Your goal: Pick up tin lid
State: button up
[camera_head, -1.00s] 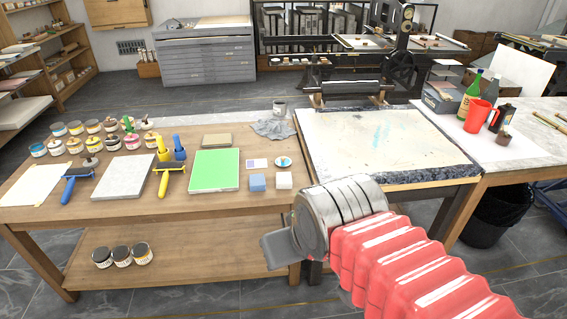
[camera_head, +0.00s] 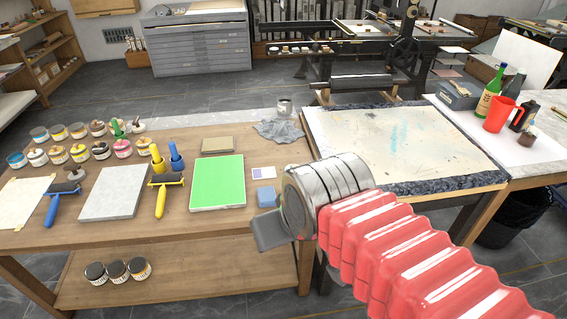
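No thing in the current view is clearly a loose tin lid. A small round pale disc with blue on it, which may be the lid, showed on the wooden table (camera_head: 225,228) a second ago and is now hidden behind my gripper. Several ink tins (camera_head: 57,154) stand at the table's left back, and more tins (camera_head: 117,270) stand on the shelf below. My gripper (camera_head: 270,230) hangs over the table's right front edge. Only one dark grey flat finger part shows, so its opening cannot be told.
A green-topped slab (camera_head: 217,183), yellow roller (camera_head: 164,184), grey slab (camera_head: 114,192) and blue roller (camera_head: 62,198) lie further left. A crumpled cloth (camera_head: 279,131) and a cup (camera_head: 284,106) are behind.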

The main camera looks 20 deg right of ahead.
aim_at(17, 161)
jog(key=z, duration=0.05)
jog(key=i, duration=0.85)
